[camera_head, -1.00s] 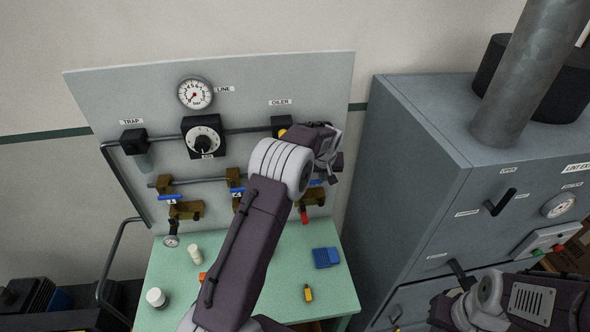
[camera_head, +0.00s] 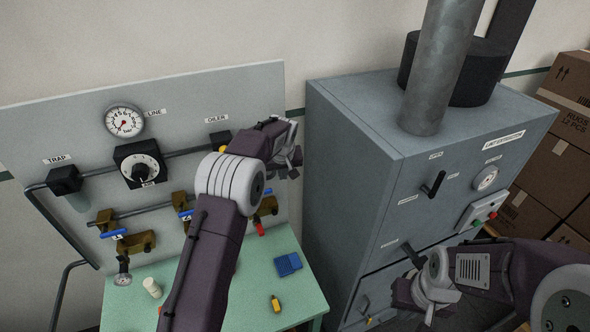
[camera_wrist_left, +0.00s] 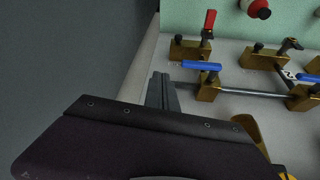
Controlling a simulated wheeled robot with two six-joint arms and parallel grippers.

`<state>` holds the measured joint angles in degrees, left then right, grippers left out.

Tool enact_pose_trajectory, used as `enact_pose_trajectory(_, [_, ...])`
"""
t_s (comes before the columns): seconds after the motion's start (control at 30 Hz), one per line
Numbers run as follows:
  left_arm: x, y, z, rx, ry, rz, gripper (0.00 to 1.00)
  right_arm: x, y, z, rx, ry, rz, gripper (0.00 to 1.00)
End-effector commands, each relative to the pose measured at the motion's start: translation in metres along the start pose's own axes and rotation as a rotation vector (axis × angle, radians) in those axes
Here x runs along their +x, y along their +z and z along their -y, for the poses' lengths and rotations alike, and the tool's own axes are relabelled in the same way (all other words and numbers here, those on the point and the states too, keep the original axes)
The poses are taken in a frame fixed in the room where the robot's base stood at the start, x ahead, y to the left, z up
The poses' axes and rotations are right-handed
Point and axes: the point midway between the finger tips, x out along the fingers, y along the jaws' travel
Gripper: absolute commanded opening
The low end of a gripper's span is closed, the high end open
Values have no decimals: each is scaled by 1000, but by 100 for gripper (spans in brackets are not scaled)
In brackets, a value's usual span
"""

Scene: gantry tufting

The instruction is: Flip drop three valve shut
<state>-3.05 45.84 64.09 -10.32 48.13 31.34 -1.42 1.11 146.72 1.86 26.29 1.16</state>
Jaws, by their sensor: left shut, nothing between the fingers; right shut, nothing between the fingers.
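The drop three valve is the brass valve (camera_wrist_left: 209,90) at the end of the header pipe in the left wrist view. Its blue lever (camera_wrist_left: 202,65) lies across the drop, roughly parallel to the pipe. In the head view my left forearm partly hides this brass assembly (camera_head: 268,206). A red handle (camera_wrist_left: 209,22) stands on the fitting below it. My left gripper (camera_head: 292,160) is shut and empty near the panel's right edge. Its fingers (camera_wrist_left: 162,90) show beside the valve, apart from the lever. My right gripper (camera_head: 430,312) is shut and empty, low before the grey cabinet.
Drops one (camera_head: 114,234) and two (camera_head: 186,213) have blue levers to the left. A green table (camera_head: 250,258) below holds a blue item (camera_head: 288,264), a yellow item (camera_head: 276,303) and a white bottle (camera_head: 152,287). The grey cabinet (camera_head: 345,170) stands close on the right.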

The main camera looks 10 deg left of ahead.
Motion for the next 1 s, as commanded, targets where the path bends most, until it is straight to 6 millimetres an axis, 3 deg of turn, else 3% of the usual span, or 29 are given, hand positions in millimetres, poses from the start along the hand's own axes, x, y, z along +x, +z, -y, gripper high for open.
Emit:
enact_pose_trajectory(0.03, [0,2,-11,4,3,-5,0,11,1,0,0,0,0,0])
enact_pose_trajectory(0.13, [-12,1,-30,3,4,-6,0,14,1,0,0,0,-1,0])
enact_pose_trajectory(0.33, [-26,0,-50,0,2,-5,0,15,1,0,0,0,-1,0])
enact_pose_trajectory(0.83, [-28,0,-53,-1,2,-6,0,16,1,0,0,0,-2,0])
enact_pose_trajectory(0.93, [-19,2,-50,-8,3,-12,0,29,2,0,0,0,-2,0])
enact_pose_trajectory(1.0, [-21,-4,-45,-25,19,-49,0,49,5,-1,0,0,-2,0])
